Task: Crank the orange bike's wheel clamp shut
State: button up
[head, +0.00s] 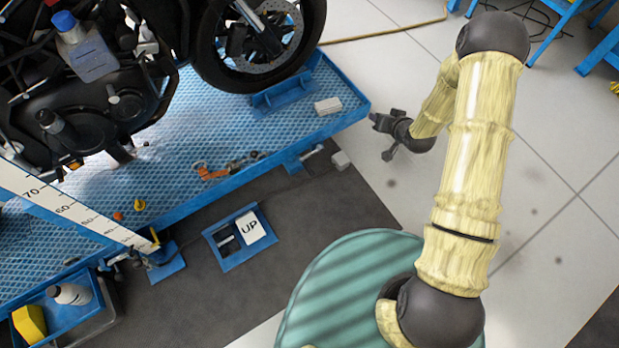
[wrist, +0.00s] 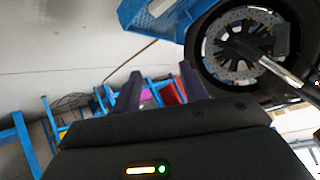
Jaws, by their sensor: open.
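A dark motorcycle (head: 100,95) stands on a blue lift platform (head: 235,125) at the upper left of the head view; no orange paint shows on it. Its wheel (head: 262,45) stands by a blue clamp piece (head: 283,90) at the platform's end; I cannot tell how tightly it is gripped. My gripper (head: 382,138) is open and empty, to the right of the platform corner. In the wrist view its fingers (wrist: 160,90) point past the wheel (wrist: 245,50).
Orange tools (head: 215,170) and a white block (head: 327,106) lie on the platform. A blue frame with an "UP" plate (head: 250,227) is on the dark mat. A tray (head: 70,310) holds a bottle. A hose (head: 390,34) crosses the floor; the right floor is mostly clear.

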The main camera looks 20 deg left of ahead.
aim_at(310, 171)
jog(key=s+a+f+y+b, duration=0.1)
jog(key=a+f+b, duration=0.15)
jog(key=f, duration=0.55)
jog(key=s+a+f+t+y+b, duration=0.1)
jog(key=s+a+f+y+b, duration=0.1)
jog(key=f+b, duration=0.35)
jog(key=s+a+f+y+b, duration=0.1)
jog(key=a+f+b, duration=0.1)
jog(key=f, duration=0.7)
jog(key=s+a+f+m+t+y+b, duration=0.1)
jog(key=s+f+m+y+b, duration=0.1)
jog(key=s+f+b, duration=0.3)
jog(key=s+a+f+m+t+y+b, duration=0.1)
jog(key=s+f+b, duration=0.4)
jog(key=f, duration=0.7)
jog(key=shift+s+f+m+y+b, duration=0.15)
jog(key=shift+s+m+y+b, duration=0.3)
jog(key=shift+y, duration=0.25)
jog(key=shift+w+a, duration=0.15)
jog(key=shift+a, duration=0.05)
jog(key=b+x, duration=0.8)
jog(key=x, duration=0.8)
jog(key=shift+w+a+f, duration=0.1)
jog(key=shift+w+a, duration=0.05)
jog(key=shift+w, duration=0.15)
jog(key=shift+w+a, duration=0.2)
jog(key=shift+a, duration=0.05)
grip_shut()
